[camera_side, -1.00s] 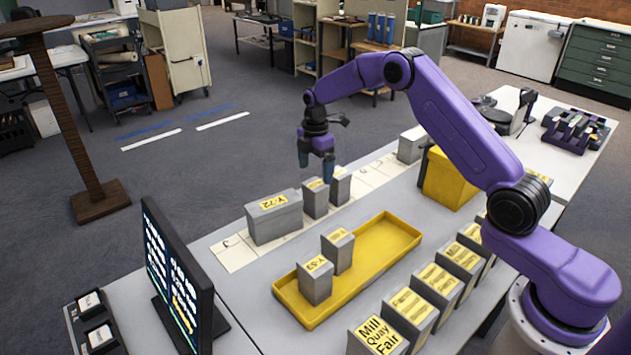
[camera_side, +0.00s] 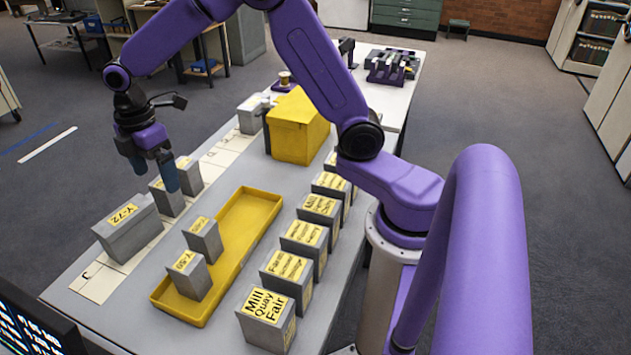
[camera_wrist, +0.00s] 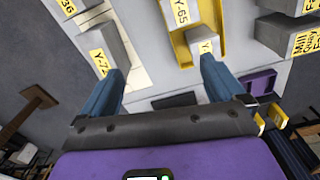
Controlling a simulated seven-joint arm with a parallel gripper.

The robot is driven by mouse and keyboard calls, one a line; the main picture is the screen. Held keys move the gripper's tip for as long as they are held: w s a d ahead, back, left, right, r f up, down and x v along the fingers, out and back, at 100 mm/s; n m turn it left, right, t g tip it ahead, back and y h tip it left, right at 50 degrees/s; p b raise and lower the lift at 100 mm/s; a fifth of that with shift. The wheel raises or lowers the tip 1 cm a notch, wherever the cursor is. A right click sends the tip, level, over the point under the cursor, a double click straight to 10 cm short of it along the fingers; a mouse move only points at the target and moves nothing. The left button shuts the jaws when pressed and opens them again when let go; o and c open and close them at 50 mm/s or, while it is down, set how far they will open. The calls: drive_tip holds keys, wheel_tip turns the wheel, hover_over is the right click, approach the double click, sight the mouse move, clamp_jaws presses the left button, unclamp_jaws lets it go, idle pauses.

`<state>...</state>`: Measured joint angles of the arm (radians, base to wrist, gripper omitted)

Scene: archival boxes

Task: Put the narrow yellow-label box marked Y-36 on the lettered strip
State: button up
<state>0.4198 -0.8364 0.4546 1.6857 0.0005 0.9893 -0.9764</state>
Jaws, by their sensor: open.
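A narrow grey box with a yellow label ending in 36 (camera_wrist: 68,7) shows at the top left in the wrist view, cut off by the edge. It appears to be the narrow box (camera_side: 168,203) beside the wide Y-72 box (camera_side: 128,232) on the pale lettered strip (camera_side: 98,283) in the side view. A second narrow box (camera_side: 189,177) stands just behind it. My gripper (camera_side: 155,176) is open and empty, with its fingers pointing down at the narrow boxes. One finger partly hides them. Most strip letters are covered or too small to read.
A yellow tray (camera_side: 238,262) holds two grey boxes, one marked Y-65 (camera_wrist: 180,12). A row of labelled boxes (camera_side: 288,277) stands to its right. A yellow bin (camera_side: 298,128) and another grey box (camera_side: 250,115) are farther back. Bare strip shows between the narrow boxes and that box.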

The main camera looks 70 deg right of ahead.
drive_tip(key=s+r+m, duration=0.2)
drive_tip(key=s+r, duration=0.1)
drive_tip(key=s, duration=1.5)
drive_tip(key=s+d+m, duration=0.1)
drive_tip(key=s+d, duration=0.4)
drive_tip(key=s, duration=0.9)
drive_tip(key=shift+f, duration=0.4)
